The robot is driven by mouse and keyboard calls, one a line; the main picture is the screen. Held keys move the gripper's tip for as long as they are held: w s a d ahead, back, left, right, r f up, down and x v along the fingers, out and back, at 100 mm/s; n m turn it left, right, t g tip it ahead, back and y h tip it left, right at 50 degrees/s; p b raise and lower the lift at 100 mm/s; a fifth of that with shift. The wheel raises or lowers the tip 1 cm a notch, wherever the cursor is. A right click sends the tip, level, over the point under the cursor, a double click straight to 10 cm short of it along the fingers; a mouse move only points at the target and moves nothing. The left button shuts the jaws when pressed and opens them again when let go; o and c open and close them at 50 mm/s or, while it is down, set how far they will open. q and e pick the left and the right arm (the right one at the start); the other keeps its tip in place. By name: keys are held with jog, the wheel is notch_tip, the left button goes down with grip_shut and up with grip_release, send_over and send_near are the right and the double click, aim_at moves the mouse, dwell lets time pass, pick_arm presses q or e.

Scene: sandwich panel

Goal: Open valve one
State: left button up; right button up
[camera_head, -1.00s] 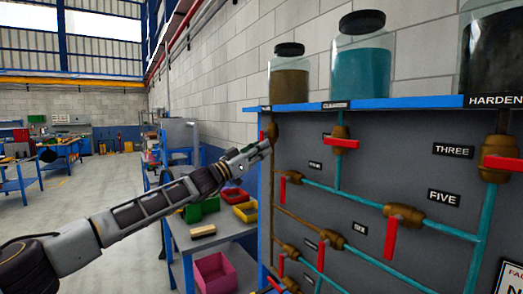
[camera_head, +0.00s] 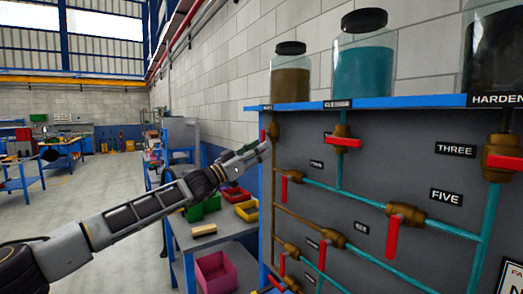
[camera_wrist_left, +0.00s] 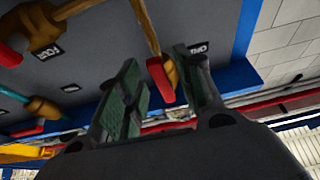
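Valve one (camera_head: 274,131) is a brass valve on the pipe below the brown jar, at the panel's upper left. Its red handle (camera_head: 263,135) shows as a narrow strip at the panel's edge. My left gripper (camera_head: 265,149) is just below and beside it. In the left wrist view, my left gripper (camera_wrist_left: 160,72) is open, with a dark green-padded finger on each side. The red handle (camera_wrist_left: 160,80) and brass body (camera_wrist_left: 172,70) appear between the fingers, with no clear contact. A label, partly hidden by a finger, is beside the valve. My right gripper is not in view.
Other red-handled valves, such as the one under the teal jar (camera_head: 342,143) and valve five's (camera_head: 392,236), stick out from the grey panel (camera_head: 400,165). A workbench (camera_head: 228,231) with coloured bins stands left of the panel, below my left arm.

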pick_arm(q)
jog(key=v, duration=1)
dwell(0.3)
dwell(0.4)
